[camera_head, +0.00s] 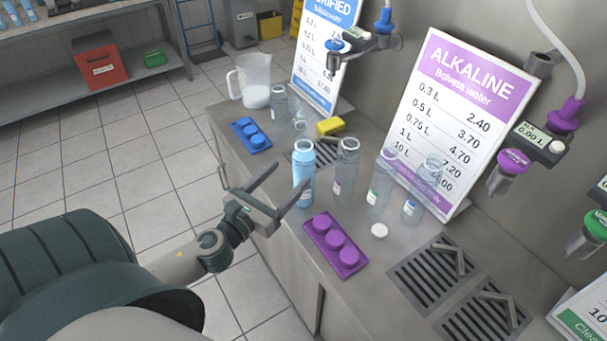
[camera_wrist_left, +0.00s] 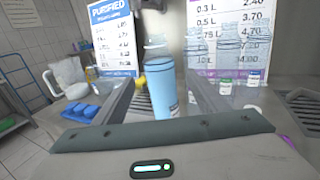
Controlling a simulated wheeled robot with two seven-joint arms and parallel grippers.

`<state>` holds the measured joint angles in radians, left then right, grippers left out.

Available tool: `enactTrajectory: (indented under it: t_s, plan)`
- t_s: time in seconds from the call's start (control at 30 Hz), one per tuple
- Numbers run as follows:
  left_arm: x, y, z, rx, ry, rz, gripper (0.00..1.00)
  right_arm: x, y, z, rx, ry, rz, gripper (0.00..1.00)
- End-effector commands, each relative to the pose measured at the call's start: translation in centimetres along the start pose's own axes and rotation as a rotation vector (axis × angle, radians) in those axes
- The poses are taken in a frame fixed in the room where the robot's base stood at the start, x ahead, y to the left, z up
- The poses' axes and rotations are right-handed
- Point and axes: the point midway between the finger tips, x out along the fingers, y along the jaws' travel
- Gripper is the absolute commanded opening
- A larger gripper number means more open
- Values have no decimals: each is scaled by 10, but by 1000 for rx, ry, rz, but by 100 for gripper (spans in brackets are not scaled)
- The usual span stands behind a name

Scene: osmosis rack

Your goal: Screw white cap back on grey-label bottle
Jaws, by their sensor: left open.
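A light-blue filled bottle (camera_head: 303,165), uncapped and upright, stands on the counter near its front edge. A pale label shows low on its side, perhaps the grey one; its colour is hard to tell. The same blue bottle (camera_wrist_left: 163,90) shows between the two fingers in the left wrist view. My left gripper (camera_head: 292,174) is open, its fingertips close to the bottle; I cannot tell whether they touch it. A small white cap (camera_head: 379,231) lies on the counter to the right of the purple tray. My right gripper is not in view.
Clear bottles with purple (camera_head: 346,168), green (camera_head: 379,190) and blue labels (camera_head: 410,211) stand right of the blue bottle. A purple tray (camera_head: 320,243) and blue tray (camera_head: 251,135) hold caps. A yellow sponge (camera_head: 330,126), pitcher (camera_head: 252,80) and price signs stand behind.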

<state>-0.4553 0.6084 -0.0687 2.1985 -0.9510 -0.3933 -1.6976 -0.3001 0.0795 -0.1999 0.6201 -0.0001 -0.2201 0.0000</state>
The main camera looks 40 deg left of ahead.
Motion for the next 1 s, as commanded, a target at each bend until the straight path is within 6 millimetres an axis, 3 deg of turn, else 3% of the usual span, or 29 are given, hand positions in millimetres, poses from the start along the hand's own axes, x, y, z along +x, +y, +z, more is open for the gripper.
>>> enactTrajectory:
  t_s: [0.3,0.37,0.67,0.87,1.0]
  plan:
    - [0,0,0,0,0,0,66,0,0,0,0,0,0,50]
    - [0,0,0,0,0,0,57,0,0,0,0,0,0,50]
    - [1,0,-1,-31,3,7,57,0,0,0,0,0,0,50]
    - [8,0,-6,-225,27,52,57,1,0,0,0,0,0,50]
    - [16,-2,-18,-485,65,115,57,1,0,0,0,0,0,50]
